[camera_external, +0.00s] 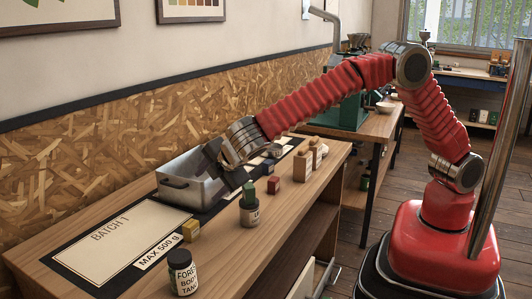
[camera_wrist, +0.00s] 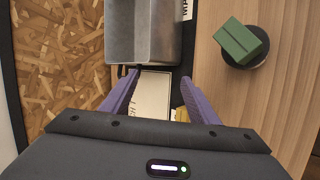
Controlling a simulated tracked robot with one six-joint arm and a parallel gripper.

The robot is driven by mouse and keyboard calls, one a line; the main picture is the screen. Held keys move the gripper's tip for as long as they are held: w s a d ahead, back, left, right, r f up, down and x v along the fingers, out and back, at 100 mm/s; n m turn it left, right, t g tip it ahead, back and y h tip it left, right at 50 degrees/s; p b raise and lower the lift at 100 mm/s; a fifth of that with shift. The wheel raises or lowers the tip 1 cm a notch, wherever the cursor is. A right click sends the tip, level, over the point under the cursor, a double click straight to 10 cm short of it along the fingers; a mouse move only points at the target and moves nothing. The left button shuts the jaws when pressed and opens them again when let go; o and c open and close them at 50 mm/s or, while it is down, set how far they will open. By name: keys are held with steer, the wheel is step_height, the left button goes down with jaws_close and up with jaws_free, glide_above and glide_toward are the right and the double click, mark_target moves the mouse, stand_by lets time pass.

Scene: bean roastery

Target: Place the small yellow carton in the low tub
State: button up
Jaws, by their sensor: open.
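The small yellow carton (camera_external: 191,231) sits on the bench by the front edge of the labelled mat, near the low tub. In the wrist view a small yellow patch (camera_wrist: 182,114), probably the carton, shows beside the right finger, mostly hidden. The low tub (camera_external: 176,184) is a grey metal pan with a handle, standing at the back of the bench near the wall; it also shows at the top of the wrist view (camera_wrist: 113,35). My gripper (camera_external: 233,171) is over the tub's right end, partly covering it. Its purple fingers (camera_wrist: 158,78) are apart, with nothing held between them.
A jar (camera_external: 250,216) with a green block (camera_external: 249,190) on it stands right of the carton. A red block (camera_external: 274,186) and brown bottles (camera_external: 302,166) stand farther right. The white batch card (camera_external: 115,240) is bare.

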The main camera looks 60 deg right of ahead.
steer(key=m, duration=0.3)
steer(key=m+g+y, duration=0.4)
steer(key=m, duration=0.8)
glide_toward(191, 223)
steer(key=v, duration=0.3)
steer(key=shift+s, duration=0.1)
steer(key=shift+x, duration=4.3)
steer(key=shift+x, duration=2.65)
steer(key=shift+a, duration=0.1)
